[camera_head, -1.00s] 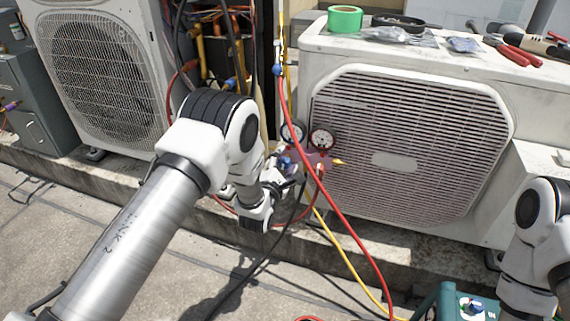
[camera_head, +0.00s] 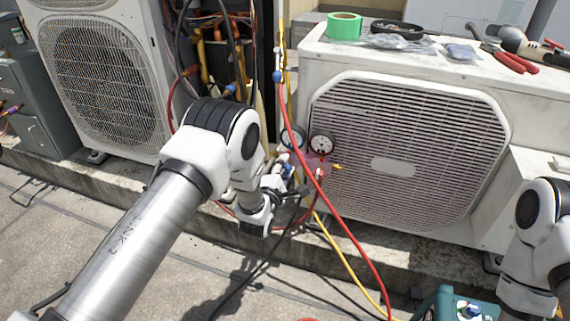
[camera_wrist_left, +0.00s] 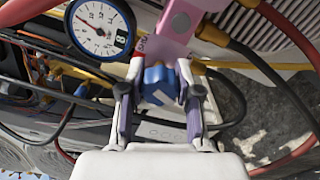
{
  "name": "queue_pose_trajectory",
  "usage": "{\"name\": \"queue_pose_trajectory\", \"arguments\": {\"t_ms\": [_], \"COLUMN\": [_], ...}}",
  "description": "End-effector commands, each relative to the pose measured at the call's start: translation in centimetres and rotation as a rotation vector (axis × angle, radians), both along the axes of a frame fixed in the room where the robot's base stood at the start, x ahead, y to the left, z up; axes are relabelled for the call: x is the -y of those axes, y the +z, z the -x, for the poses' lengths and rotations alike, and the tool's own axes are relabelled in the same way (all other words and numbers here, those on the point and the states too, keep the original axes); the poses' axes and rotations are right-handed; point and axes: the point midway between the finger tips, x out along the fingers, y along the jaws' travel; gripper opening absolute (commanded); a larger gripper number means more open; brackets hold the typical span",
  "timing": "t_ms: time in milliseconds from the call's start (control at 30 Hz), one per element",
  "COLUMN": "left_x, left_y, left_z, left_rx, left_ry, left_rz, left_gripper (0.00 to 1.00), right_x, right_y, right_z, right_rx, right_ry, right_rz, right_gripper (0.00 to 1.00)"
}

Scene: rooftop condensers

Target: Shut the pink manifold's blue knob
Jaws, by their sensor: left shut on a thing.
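The pink manifold (camera_head: 318,165) hangs in front of the right condenser's grille, with two round gauges (camera_head: 321,145) above it. In the left wrist view the manifold body (camera_wrist_left: 182,22) is pink, with one gauge (camera_wrist_left: 100,26) beside it. The blue knob (camera_wrist_left: 160,84) with a white mark sits between the fingers of my left gripper (camera_wrist_left: 158,90), which is shut on it. In the head view my left gripper (camera_head: 286,180) is at the manifold's left end, and the knob is mostly hidden there. Of my right arm, only links show at the right edge; its gripper is out of view.
Red hose (camera_head: 340,222), yellow hose (camera_head: 352,268) and black hoses hang around the manifold. Green tape (camera_head: 344,26) and red-handled pliers (camera_head: 517,62) lie on the right condenser (camera_head: 312,62). A teal machine (camera_head: 442,301) stands at the bottom right. Open floor lies at left.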

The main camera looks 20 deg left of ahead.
Motion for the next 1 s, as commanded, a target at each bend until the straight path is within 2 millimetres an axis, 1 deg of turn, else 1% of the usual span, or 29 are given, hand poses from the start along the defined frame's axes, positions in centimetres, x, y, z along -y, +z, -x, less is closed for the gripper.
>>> {"name": "queue_pose_trajectory", "arguments": {"t_ms": [33, 300, 1000], "left_x": [0.0, 0.0, 0.1], "left_y": [0.2, 0.2, 0.1], "left_z": [0.0, 0.0, 0.0], "left_rx": [0.000, 0.008, 0.033], "left_ry": [0.000, -0.001, -0.002], "left_rz": [-0.039, -0.294, -0.959], "left_gripper": [0.00, 0.00, 0.00], "right_x": [0.0, 0.0, 0.0], "right_y": [0.6, 2.0, 4.7], "right_z": [0.0, 0.0, 0.0], "right_rx": [0.000, 0.000, 0.000], "right_ry": [0.000, 0.000, 0.000], "right_rz": [0.000, 0.000, 0.000], "right_gripper": [0.40, 0.40, 0.40]}}
